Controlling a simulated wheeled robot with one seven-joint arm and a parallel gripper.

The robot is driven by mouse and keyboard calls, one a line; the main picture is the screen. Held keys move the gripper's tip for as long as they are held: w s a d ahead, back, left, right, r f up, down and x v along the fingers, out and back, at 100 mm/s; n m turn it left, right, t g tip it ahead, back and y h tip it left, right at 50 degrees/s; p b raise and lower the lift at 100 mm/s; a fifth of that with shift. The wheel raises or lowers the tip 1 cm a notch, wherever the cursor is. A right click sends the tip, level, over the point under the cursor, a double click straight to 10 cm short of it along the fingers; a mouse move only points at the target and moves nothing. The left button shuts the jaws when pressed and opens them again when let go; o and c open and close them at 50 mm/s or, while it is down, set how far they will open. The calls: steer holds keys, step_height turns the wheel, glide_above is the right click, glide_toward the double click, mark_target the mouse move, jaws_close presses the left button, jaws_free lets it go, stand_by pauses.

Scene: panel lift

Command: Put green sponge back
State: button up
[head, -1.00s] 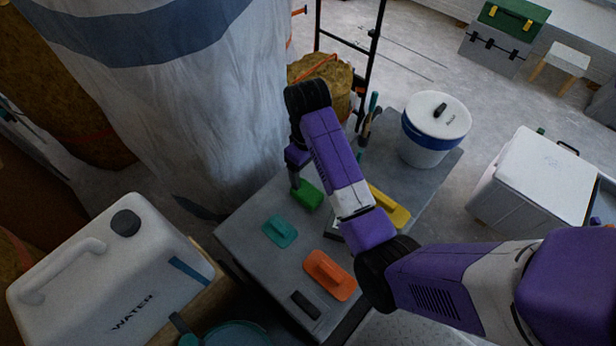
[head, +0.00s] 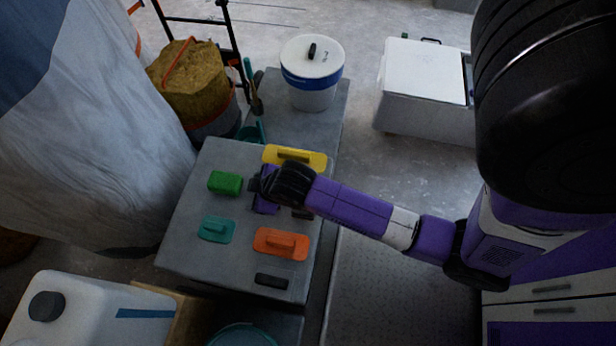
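The green sponge (head: 225,183) lies on the grey table top (head: 180,245), near its left edge. My gripper (head: 257,188) is low over the table, just right of the sponge, with a small gap between them in the picture. My arm's dark wrist and purple link hide most of the gripper, so I cannot see whether its fingers are apart.
A teal float (head: 216,229), an orange float (head: 281,243), a yellow float (head: 295,157) and a dark block (head: 271,281) lie around the gripper. A white bucket (head: 311,75) stands behind. A white water container (head: 85,310) is at front left.

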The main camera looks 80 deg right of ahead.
steer(key=s+a+r+t+y, duration=0.1)
steer(key=s+a+r+t, duration=0.3)
steer(key=r, duration=0.8)
steer(key=s+a+r+t+y, duration=0.1)
steer(key=s+a+r+t, duration=0.4)
steer(key=s+a+r, duration=0.3)
steer(key=s+r, duration=0.4)
steer(key=shift+s+m+y, duration=0.2)
steer(key=shift+m+y, duration=0.1)
